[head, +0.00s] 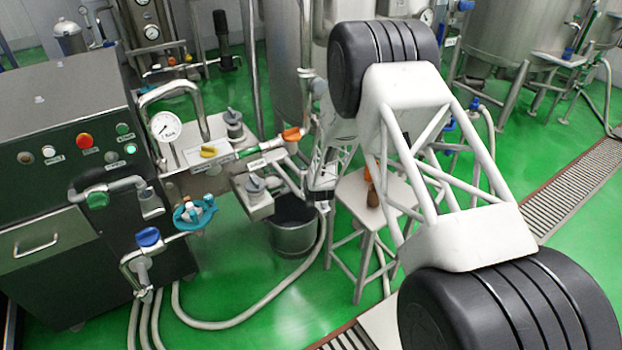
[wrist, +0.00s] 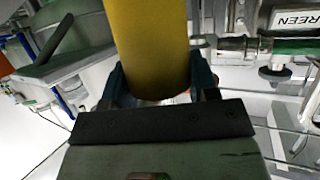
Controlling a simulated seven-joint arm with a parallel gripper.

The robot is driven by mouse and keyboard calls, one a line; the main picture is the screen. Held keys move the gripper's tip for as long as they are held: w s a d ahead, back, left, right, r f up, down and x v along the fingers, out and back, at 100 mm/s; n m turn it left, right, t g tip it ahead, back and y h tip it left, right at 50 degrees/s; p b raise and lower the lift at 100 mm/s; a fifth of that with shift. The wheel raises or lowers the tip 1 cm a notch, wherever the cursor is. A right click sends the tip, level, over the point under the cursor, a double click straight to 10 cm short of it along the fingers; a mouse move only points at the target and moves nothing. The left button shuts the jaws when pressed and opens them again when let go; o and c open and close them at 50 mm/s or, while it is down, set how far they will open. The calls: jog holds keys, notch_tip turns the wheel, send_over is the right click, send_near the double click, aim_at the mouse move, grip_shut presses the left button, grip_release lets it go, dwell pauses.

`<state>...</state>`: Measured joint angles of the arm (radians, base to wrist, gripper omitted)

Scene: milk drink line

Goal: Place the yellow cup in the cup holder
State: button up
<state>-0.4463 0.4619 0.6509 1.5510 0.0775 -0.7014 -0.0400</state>
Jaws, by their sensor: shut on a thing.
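The yellow cup (wrist: 150,45) fills the upper middle of the wrist view, between the two dark fingers of my gripper (wrist: 160,82). My gripper is shut on it, and its upper part runs out of the picture. In the head view my gripper (head: 321,190) is small and partly hidden by my own arm, near the pipework right of the dark machine. I cannot make out the yellow cup there. I cannot pick out the cup holder for certain in either view.
A dark control machine (head: 60,130) stands at the left, with a gauge (head: 166,126) and valves beside it. A metal bucket (head: 294,238) stands on the green floor below the pipes. A white stool (head: 352,200) carries a brown bottle (head: 372,194). Hoses cross the floor.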

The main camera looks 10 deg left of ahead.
jog(key=shift+f, duration=1.5)
jog(key=shift+f, duration=0.15)
jog(key=o, duration=0.9)
jog(key=shift+r, duration=0.2)
jog(key=shift+v, duration=6)
